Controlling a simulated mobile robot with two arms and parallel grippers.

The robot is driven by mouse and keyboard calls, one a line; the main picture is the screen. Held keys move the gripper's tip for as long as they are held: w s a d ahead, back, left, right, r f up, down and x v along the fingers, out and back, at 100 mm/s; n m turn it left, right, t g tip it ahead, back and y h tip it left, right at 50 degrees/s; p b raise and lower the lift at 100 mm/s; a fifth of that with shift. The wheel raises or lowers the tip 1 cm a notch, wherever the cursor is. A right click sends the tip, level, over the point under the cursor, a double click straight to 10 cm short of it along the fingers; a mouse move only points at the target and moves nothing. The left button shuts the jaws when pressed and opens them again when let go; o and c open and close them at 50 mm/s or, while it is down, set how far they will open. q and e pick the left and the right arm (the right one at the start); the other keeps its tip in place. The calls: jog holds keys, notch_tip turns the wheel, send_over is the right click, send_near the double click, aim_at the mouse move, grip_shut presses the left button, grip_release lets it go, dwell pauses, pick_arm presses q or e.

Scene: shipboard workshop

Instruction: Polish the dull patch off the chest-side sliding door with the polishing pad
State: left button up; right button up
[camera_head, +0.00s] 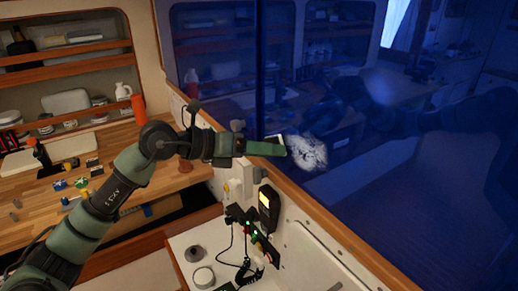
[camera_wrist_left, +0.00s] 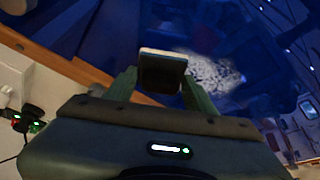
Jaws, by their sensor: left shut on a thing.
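The sliding door (camera_head: 350,100) is a dark blue reflective glass pane on the right. A whitish, speckled dull patch (camera_head: 308,153) shows low on it, and it also shows in the left wrist view (camera_wrist_left: 212,74). My left gripper (camera_head: 276,147) reaches in from the left, just left of the patch. It is shut on the polishing pad (camera_wrist_left: 163,70), a dark block with a pale edge held between the green fingers. The pad is close to the glass beside the patch; I cannot tell whether it touches. My right gripper is not in view.
A white chest top (camera_head: 215,250) below the arm carries a black power strip with cables, a yellow-screened meter (camera_head: 268,208) and small round items. A wooden sill (camera_head: 330,220) runs below the glass. A cluttered wooden workbench (camera_head: 40,205) and shelves stand at left.

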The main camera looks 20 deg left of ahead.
pick_arm(q)
jog(key=shift+w+d, duration=0.15)
jog(key=shift+w, duration=0.1)
dwell(0.6)
jog(key=shift+w+d+p, duration=0.3)
jog(key=shift+w+d, duration=0.1)
jog(key=shift+w, duration=0.1)
